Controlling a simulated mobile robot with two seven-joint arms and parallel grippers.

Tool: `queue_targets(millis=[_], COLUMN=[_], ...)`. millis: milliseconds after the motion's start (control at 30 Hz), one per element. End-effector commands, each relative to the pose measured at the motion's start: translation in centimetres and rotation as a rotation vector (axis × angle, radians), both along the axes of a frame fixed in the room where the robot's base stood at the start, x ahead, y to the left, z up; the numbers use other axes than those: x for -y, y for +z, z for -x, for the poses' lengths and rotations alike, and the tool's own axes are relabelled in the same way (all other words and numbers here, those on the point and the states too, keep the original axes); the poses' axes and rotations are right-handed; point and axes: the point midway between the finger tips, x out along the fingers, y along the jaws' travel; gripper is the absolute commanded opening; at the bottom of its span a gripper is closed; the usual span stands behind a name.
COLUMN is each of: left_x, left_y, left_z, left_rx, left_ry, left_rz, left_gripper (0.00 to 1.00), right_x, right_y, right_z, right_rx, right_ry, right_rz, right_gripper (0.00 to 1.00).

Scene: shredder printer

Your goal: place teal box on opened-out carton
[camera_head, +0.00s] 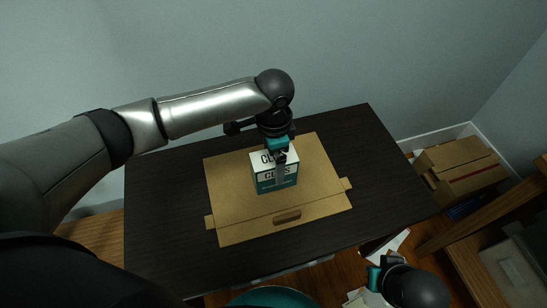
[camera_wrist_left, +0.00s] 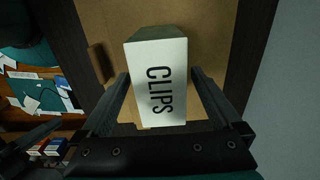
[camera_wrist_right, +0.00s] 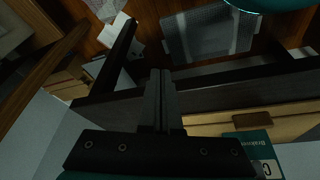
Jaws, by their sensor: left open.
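The teal box (camera_head: 262,184), with a white top lettered "CLIPS", stands upright on the opened-out carton (camera_head: 235,225), near its middle. My left gripper (camera_head: 281,157) is above the box, pointing down. In the left wrist view its open fingers lie on either side of the box (camera_wrist_left: 158,85), with a gap visible beside it. Part of the box's top is hidden by the gripper in the head view. My right gripper (camera_head: 381,274) is off the table at the lower right; its fingers are together and empty in the right wrist view (camera_wrist_right: 161,100).
The carton lies flat on a dark table (camera_head: 160,230), with bare tabletop around it. A closed cardboard box (camera_head: 460,168) stands on the floor at the right, near a wooden shelf (camera_head: 470,240). Papers (camera_head: 388,246) lie on the floor beyond the table's front edge.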

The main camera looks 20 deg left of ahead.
Motion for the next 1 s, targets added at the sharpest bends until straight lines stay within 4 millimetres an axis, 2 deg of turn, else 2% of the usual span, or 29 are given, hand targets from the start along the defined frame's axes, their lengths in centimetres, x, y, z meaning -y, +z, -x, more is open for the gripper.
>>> queue_targets(millis=[200,567,1000], left_x=[0.0,0.0,0.0], left_y=[0.8,4.8,9.9], left_z=[0.0,-0.1,-0.1], left_rx=[0.001,0.001,0.001], left_ry=[0.000,0.001,0.000], left_rz=[-0.001,0.000,0.000], left_gripper=[0.98,0.98,0.98], right_x=[0.0,0.1,0.7], right_y=[0.4,-3.9,-8.5], right_z=[-0.1,1.3,4.0], right_rx=[0.004,-0.066,-0.133], right_ry=[0.000,0.003,0.006], right_rz=[-0.002,0.008,0.022], right_gripper=[0.00,0.00,0.00])
